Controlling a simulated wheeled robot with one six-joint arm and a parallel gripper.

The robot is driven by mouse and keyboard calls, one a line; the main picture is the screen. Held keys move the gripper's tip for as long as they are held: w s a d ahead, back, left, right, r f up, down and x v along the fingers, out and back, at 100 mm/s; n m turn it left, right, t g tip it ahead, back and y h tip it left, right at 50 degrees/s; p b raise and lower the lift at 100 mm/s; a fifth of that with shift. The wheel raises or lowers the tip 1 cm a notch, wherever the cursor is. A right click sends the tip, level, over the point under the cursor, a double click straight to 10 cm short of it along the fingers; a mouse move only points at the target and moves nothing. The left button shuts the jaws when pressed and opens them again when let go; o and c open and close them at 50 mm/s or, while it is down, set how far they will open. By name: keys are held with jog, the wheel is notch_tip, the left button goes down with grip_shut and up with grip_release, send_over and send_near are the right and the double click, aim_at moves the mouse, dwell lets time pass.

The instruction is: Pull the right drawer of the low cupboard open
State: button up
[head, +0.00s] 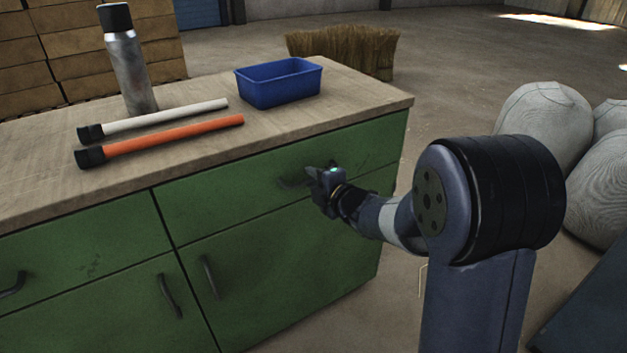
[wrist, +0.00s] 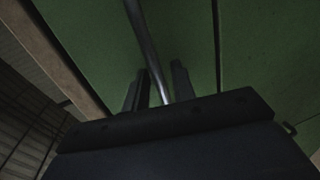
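The low cupboard (head: 233,259) is green with a wooden top. Its right drawer (head: 225,190) is shut, with its front in line with the rest of the cupboard face. My gripper (head: 313,178) is at the right drawer's front and mostly covers its handle in the head view. In the wrist view, the metal handle (wrist: 145,35) runs between the two fingers of my gripper (wrist: 160,75). The fingers stand apart, one on each side of the handle, with a narrow green gap showing beside the right finger.
On the top are a blue bin (head: 278,84), a metal bottle (head: 128,65), a white stick (head: 165,117) and an orange stick (head: 170,136). Pale sacks (head: 545,115) stand at the right. A straw broom head (head: 345,50) is behind the cupboard.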

jog(key=shift+w+a, duration=0.2)
jog(key=shift+w, duration=0.05)
jog(key=shift+c, duration=0.6)
grip_shut()
